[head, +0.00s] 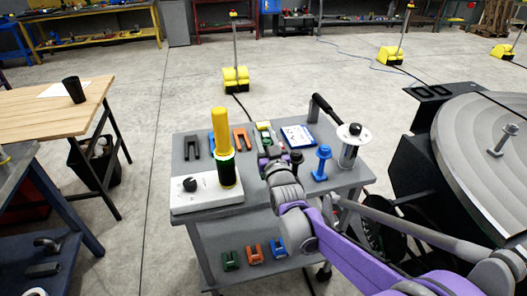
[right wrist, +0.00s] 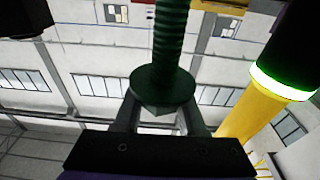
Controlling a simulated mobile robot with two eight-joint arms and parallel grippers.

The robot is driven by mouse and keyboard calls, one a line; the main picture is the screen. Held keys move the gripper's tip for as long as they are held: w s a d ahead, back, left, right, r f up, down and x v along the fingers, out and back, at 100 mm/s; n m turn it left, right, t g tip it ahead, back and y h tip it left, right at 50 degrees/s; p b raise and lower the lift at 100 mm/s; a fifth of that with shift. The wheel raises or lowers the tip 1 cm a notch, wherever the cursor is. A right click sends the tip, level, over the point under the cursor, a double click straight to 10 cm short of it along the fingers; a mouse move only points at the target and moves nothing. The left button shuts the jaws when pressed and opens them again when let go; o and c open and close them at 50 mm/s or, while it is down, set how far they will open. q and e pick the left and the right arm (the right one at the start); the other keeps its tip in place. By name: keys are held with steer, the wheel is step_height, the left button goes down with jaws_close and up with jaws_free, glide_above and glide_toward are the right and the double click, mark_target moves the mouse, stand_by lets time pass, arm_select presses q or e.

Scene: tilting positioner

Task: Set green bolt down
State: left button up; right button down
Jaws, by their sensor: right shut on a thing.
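The green bolt (right wrist: 165,85) is dark green in the right wrist view, with a threaded shaft running up the picture and a wide flange below. My right gripper (right wrist: 160,118) is shut on its end beside the flange. In the head view my right gripper (head: 268,158) is over the cart top (head: 200,219); the green bolt cannot be made out clearly there, nor whether it touches the cart. A blue bolt (head: 322,163) stands upright to the right, and a dark object (head: 296,157) is just beside the gripper. My left gripper is not in view.
A yellow and black cylinder with a green ring (head: 222,140) stands close left of the gripper, by a white knobbed box (head: 205,190). Black (head: 192,147) and orange (head: 243,138) forked parts, a blue-and-white card (head: 298,137) and a silver canister (head: 349,148) crowd the cart.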

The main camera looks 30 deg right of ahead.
steer(key=shift+w+f+b, duration=0.1)
steer(key=shift+f+b, duration=0.4)
steer(key=shift+f, duration=2.45)
steer(key=shift+c, duration=2.4)
jaws_free()
